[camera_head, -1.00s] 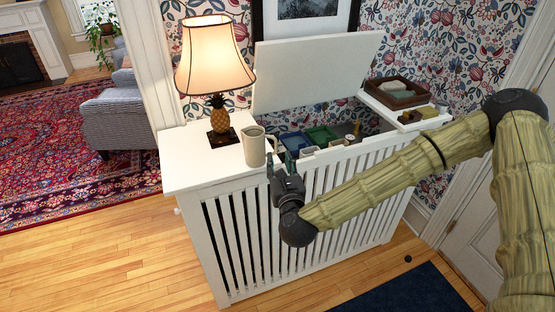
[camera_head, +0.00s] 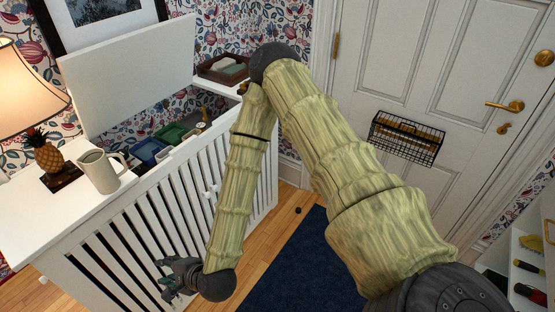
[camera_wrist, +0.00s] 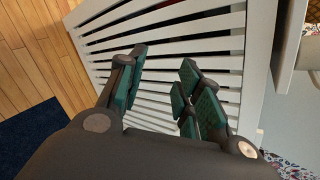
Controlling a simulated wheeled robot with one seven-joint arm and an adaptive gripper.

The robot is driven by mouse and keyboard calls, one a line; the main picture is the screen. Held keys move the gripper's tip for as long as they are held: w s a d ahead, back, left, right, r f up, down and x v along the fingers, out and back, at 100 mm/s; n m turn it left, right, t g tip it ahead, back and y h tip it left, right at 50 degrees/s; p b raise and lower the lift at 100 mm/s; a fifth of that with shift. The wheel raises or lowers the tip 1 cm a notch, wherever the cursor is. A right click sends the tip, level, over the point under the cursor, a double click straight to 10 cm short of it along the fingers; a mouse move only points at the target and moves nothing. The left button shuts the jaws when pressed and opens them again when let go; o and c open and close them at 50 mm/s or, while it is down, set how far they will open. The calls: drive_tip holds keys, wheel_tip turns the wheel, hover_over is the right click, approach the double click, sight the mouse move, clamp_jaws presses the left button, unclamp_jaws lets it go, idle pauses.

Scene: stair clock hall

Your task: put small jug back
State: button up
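The small jug (camera_head: 100,171), pale grey-cream with a handle on its right, stands upright on the white cabinet top (camera_head: 35,215) beside the lamp. My gripper (camera_head: 168,280) is low in front of the cabinet's slatted front, below the jug and clear of it. In the wrist view my gripper (camera_wrist: 165,80) has its teal-padded fingers apart, with nothing between them and white slats (camera_wrist: 170,45) behind.
The lamp's pineapple base (camera_head: 45,155) stands left of the jug. The raised lid (camera_head: 130,75) leaves an open bin with blue (camera_head: 148,150) and green (camera_head: 172,133) trays. A brown box (camera_head: 222,68) sits at the back. A dark blue mat (camera_head: 285,265) lies before the door (camera_head: 420,90).

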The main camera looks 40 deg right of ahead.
drive_tip(key=s+d+f+n+g+h, duration=0.2)
drive_tip(key=s+d+f+n+g, duration=0.2)
drive_tip(key=s+d+f+n, duration=0.45)
drive_tip(key=s+d+f+n+g+h, duration=0.1)
drive_tip(key=s+d+f+n+g, duration=0.4)
drive_tip(key=s, duration=0.6)
drive_tip(key=s+d+f+n+g+h, duration=0.1)
drive_tip(key=s+d+n+h, duration=0.1)
drive_tip(key=s+d+n, duration=0.3)
drive_tip(key=shift+s+d+f, duration=0.15)
drive_tip(key=shift+s+d, duration=0.45)
drive_tip(key=shift+d, duration=0.4)
drive_tip(key=shift+s+n, duration=0.1)
drive_tip(key=shift+n, duration=0.15)
